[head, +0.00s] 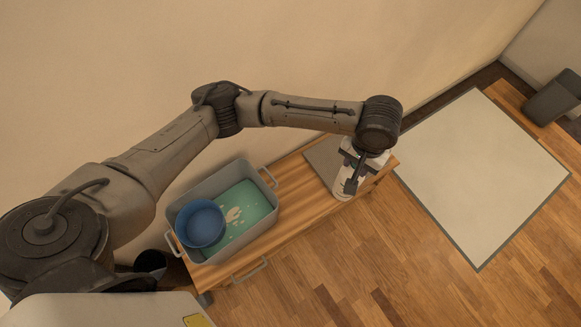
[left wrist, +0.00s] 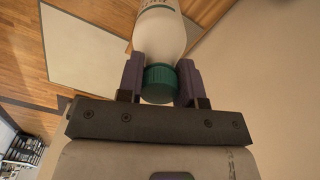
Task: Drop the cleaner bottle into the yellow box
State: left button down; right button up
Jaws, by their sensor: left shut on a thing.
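The cleaner bottle (head: 342,188) is white, seen at the cabinet's right end in the head view. In the left wrist view its white body (left wrist: 160,36) and teal cap (left wrist: 160,84) show. My left gripper (head: 352,172) is shut around the bottle near its cap, with one finger on each side. The gripper and wrist partly hide the bottle in the head view. I cannot tell whether its base touches the cabinet top. No yellow box can be made out in either view. My right gripper is not in view.
A wooden cabinet (head: 291,205) stands against the wall. On it is a grey handled bin (head: 238,245) holding a blue bowl (head: 200,223) beside teal contents. A grey board (head: 322,160) lies near the bottle. A pale mat (head: 480,170) and a dark bin (head: 553,97) are at right.

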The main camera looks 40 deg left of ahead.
pick_arm(q)
jog(key=w+a+f+b, duration=0.1)
jog(key=a+f+b, duration=0.2)
jog(key=f+b, duration=0.5)
jog(key=w+a+f+n+b, duration=0.15)
jog(key=f+b, duration=0.25)
jog(key=f, duration=0.7)
jog(key=w+a+f+b, duration=0.1)
jog(key=a+f+b, duration=0.2)
jog(key=f+b, duration=0.5)
jog(key=a+f+b, duration=0.7)
jog(key=a+f, duration=0.5)
jog(key=f, duration=0.1)
jog(key=shift+w+f, duration=0.15)
jog(key=shift+w, duration=0.25)
jog(key=c, duration=0.8)
grip_release()
jog(key=shift+f, duration=0.2)
jog(key=shift+r, duration=0.2)
